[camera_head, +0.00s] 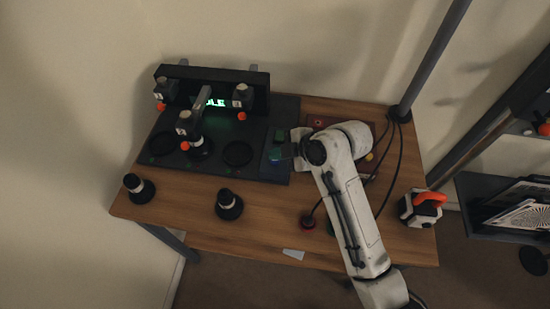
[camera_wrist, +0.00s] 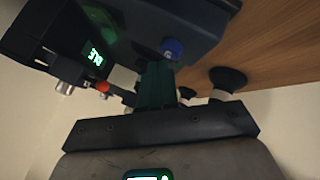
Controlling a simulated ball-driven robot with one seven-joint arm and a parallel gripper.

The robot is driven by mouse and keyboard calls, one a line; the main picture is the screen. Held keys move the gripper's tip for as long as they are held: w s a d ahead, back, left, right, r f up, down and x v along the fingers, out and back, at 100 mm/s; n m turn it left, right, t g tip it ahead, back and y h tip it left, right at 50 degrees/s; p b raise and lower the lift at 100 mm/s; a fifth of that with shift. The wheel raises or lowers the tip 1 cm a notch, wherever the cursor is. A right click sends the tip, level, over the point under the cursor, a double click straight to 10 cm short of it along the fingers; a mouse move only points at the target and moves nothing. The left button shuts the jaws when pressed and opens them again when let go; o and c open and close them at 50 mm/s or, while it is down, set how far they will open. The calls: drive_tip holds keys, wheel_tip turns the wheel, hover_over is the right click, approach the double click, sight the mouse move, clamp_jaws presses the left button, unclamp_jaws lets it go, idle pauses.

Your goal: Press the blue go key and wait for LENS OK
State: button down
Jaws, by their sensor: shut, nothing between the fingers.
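The blue go key (camera_head: 274,155) sits on the right part of the dark machine base (camera_head: 262,176). It also shows as a round blue button in the wrist view (camera_wrist: 172,48), just beyond my fingertips. My gripper (camera_wrist: 158,66) is shut and empty, its dark green fingers together and pointing toward the key. A small gap seems to lie between tips and key; I cannot tell whether they touch. In the head view my arm's end partly crowds the key. The lit green display (camera_head: 214,102) is partly hidden by a station arm; its visible letters read "LE", and look like "DLE" in the wrist view (camera_wrist: 95,58).
Two black lens parts stand on the wooden table front (camera_head: 139,188) (camera_head: 229,204). Another sits on the machine under the front station head (camera_head: 186,123). A pole and cables stand at back right.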

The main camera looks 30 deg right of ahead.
sight(278, 162)
drive_tip(key=shift+f, duration=0.4)
idle(0.3)
drive_tip(key=shift+r, duration=0.1)
drive_tip(key=shift+r+p, duration=0.5)
drive_tip(key=shift+r, duration=0.25)
drive_tip(key=shift+r+p, duration=2.15)
drive_tip(key=shift+r, duration=0.4)
drive_tip(key=shift+f, duration=0.1)
